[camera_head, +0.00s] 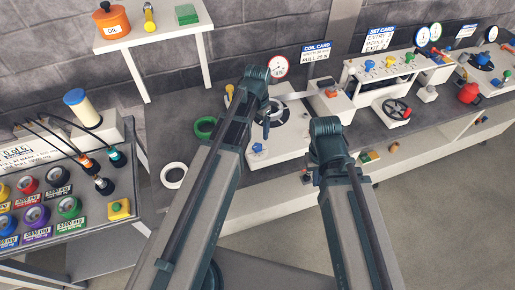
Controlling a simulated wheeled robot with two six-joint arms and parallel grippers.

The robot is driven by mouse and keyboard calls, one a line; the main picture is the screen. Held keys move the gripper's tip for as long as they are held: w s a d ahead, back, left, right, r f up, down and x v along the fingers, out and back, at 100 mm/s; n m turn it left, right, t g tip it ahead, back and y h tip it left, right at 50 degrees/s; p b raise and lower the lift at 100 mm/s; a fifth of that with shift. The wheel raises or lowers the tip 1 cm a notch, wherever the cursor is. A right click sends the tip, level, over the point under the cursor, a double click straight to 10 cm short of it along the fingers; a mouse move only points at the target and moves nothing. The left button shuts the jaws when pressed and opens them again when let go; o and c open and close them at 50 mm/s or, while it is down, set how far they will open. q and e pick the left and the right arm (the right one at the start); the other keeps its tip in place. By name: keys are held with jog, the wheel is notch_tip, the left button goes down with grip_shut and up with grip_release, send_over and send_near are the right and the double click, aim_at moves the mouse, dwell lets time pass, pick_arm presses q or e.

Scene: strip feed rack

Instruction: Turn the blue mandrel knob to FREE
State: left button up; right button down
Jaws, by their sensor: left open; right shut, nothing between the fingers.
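A small blue knob (257,147) sits on the front of the white machine (290,128) in the middle of the bench. I cannot read its setting or any label beside it, and I cannot be sure it is the mandrel knob. Another blue knob (369,65) is on the white panel further right. My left gripper (266,128) is open, in front of the middle machine and just above the first blue knob in the picture; contact cannot be told. My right gripper (306,178) is shut and empty, low by the bench's front edge, largely hidden by its arm.
A green ring (206,128) and a white ring (173,175) lie left of the middle machine. A round dial (278,66) stands behind it. A side table (95,222) with several coloured spools is at left.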

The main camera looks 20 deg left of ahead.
aim_at(257, 146)
pick_arm(q)
notch_tip(257, 146, down, 9)
jog(key=b, duration=0.8)
grip_shut()
